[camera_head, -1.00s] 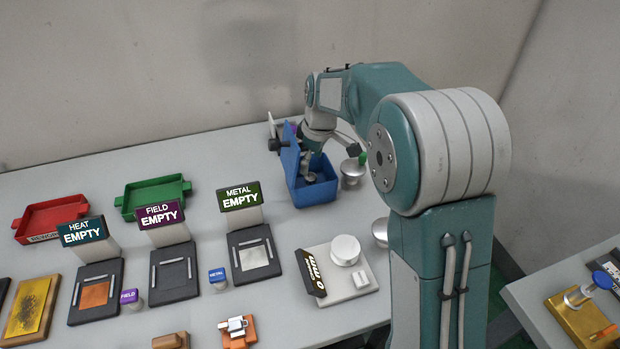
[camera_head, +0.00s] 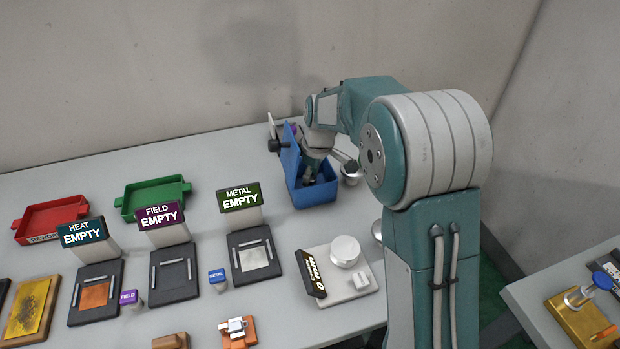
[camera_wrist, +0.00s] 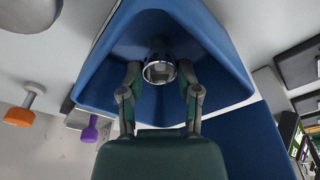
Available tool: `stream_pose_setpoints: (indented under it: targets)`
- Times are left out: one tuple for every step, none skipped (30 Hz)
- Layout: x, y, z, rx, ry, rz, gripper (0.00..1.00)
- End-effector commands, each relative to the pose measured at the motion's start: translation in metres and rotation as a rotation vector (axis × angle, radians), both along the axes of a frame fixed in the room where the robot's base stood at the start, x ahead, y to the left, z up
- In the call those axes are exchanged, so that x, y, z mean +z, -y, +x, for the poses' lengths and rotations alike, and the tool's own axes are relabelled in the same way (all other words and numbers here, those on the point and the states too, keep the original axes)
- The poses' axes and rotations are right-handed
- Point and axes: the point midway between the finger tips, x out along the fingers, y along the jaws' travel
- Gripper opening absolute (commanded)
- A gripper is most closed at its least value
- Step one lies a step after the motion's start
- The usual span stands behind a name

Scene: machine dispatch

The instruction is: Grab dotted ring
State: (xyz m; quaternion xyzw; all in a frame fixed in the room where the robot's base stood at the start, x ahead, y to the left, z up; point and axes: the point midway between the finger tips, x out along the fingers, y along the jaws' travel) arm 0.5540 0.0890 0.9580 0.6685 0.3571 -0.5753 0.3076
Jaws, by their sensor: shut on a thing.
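A shiny metal ring (camera_wrist: 159,72) is inside the blue box (camera_head: 318,197), near the middle of the wrist view. In the head view my gripper (camera_head: 312,178) reaches down into the blue box and hides the ring. The box also shows in the wrist view (camera_wrist: 215,65), its walls around the fingers.
The box's raised blue lid (camera_head: 289,155) stands close at the left of my gripper. A metal knob (camera_head: 350,172) stands right of the box. Heat, field and metal stations (camera_head: 240,197), all marked EMPTY, a green tray (camera_head: 153,192) and a red tray (camera_head: 50,217) lie to the left.

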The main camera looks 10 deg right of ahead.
Motion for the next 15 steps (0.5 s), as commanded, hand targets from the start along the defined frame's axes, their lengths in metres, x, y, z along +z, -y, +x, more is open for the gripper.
stream_pose_setpoints:
  targets:
    - [-0.001, 0.0, 0.0, 0.0, -0.001, 0.0, 0.05]
    - [-0.001, 0.0, 0.0, 0.0, -0.001, 0.0, 0.05]
    - [0.0, 0.0, 0.0, 0.0, -0.001, 0.0, 0.05]
    - [0.001, 0.0, 0.0, 0.0, -0.001, -0.001, 0.05]
    - [0.002, 0.0, 0.0, 0.0, 0.0, 0.0, 0.05]
    - [0.005, 0.0, 0.0, 0.0, 0.001, -0.001, 0.05]
    - [0.007, 0.0, 0.0, 0.0, 0.001, 0.0, 0.05]
    - [0.01, 0.0, 0.0, 0.0, 0.001, 0.0, 0.05]
    - [0.014, 0.0, 0.0, 0.0, 0.001, 0.0, 0.05]
    - [0.018, 0.0, 0.0, 0.0, 0.001, 0.0, 0.05]
    - [0.022, 0.0, 0.0, 0.0, 0.003, 0.001, 0.05]
    - [0.029, 0.0, 0.0, 0.0, 0.003, 0.001, 0.05]
    - [0.034, 0.0, 0.0, 0.001, 0.004, 0.0, 0.05]
    - [0.037, 0.001, -0.004, 0.0, 0.003, 0.001, 0.05]
    - [0.042, 0.001, -0.009, 0.0, 0.002, 0.0, 0.05]
